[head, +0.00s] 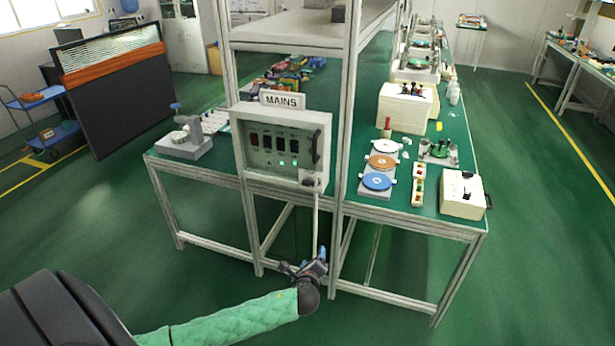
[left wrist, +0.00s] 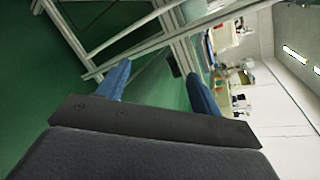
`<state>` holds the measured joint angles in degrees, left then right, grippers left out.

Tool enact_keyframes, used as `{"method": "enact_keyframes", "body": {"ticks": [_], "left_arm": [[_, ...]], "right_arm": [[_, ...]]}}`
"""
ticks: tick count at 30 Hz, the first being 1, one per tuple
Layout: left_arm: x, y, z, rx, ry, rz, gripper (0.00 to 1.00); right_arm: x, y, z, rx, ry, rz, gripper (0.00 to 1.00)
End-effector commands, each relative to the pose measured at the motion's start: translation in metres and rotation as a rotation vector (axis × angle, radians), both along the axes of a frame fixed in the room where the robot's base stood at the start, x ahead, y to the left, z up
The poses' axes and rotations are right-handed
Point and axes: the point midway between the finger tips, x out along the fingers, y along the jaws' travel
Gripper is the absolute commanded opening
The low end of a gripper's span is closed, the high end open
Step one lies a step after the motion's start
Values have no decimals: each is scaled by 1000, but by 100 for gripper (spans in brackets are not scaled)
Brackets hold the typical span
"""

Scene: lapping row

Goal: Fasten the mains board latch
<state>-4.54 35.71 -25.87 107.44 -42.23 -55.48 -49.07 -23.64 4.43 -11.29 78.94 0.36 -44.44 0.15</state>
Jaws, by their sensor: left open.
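The mains board (head: 260,172) is a pale grey box under a MAINS sign (head: 282,99), mounted on the front of the metal frame. Its face has dark switch windows and lit green lamps. A black handle (head: 316,147) runs down its right side. A small grey and dark part that looks like the latch (head: 313,182) sits at its lower right corner; its exact position is too small to tell. My left gripper (head: 312,264) is below the board, apart from it, open and empty. Its blue fingers also show in the left wrist view (left wrist: 160,86). My right gripper is not in view.
A thin pale bar (head: 315,222) hangs below the board, just above my left gripper. Frame posts (head: 346,150) and the green bench (head: 430,222) flank the board. Discs on a stand (head: 377,181) and a cream box (head: 462,195) stand right. The floor in front is clear.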

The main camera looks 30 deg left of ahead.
Motion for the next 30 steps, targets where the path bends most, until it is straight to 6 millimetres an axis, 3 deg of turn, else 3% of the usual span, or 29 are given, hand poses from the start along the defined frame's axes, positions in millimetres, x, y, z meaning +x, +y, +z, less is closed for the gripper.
{"method": "enact_keyframes", "body": {"ticks": [1, 3, 6, 10, 16, 30], "left_arm": [[24, 23, 28, 138, -13, -54, 65], [49, 48, 51, 319, -21, -123, 65], [79, 80, 80, 547, -22, -201, 65], [103, 111, 106, 758, -12, -264, 65], [118, 130, 120, 888, 1, -300, 65], [171, 143, 121, 889, 2, -298, 65]], "right_arm": [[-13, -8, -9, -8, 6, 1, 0], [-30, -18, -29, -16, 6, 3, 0], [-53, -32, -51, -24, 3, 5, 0], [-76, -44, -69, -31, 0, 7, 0], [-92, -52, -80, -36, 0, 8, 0], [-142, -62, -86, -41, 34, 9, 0]]}}
